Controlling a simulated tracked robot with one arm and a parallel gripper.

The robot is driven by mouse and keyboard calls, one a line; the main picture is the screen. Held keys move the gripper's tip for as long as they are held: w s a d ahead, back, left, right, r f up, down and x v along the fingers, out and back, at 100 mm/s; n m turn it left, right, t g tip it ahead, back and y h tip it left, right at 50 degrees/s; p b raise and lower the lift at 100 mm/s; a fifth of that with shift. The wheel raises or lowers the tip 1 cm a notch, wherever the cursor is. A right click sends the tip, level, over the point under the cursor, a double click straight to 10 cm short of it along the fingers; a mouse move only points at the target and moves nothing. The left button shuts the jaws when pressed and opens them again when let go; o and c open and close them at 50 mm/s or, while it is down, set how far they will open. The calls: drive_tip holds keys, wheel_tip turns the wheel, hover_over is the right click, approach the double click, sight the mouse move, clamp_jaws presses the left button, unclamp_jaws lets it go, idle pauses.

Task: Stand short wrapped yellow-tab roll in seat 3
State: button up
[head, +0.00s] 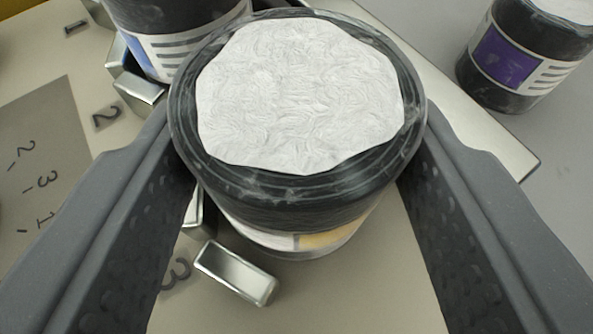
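A dark roll in clear wrap with a white crinkled top (300,90) stands upright between the fingers of my gripper (298,165). A yellow-orange tab (325,238) shows low on its pale label. Both fingers press against its sides, so my gripper looks shut on it. A black numeral 3 (175,272) is printed on the beige plate (335,295) just left of and nearer than the roll. A shiny metal block (235,272) lies beside that numeral. The roll's underside and most of seat 3 are hidden, so I cannot tell whether the roll touches the plate.
A blue-labelled roll (180,45) stands at the top left near numerals 1 and 2, beside metal blocks (138,90). A purple-labelled roll (510,55) stands on the grey surface at the top right, off the plate. A grey card (45,130) with handwritten numerals lies at the left.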

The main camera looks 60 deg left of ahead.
drive_tip(key=o, duration=1.1)
drive_tip(key=shift+o, duration=0.2)
drive_tip(key=shift+d+r, duration=0.1)
drive_tip(key=p+v, duration=0.3)
drive_tip(key=v, duration=0.9)
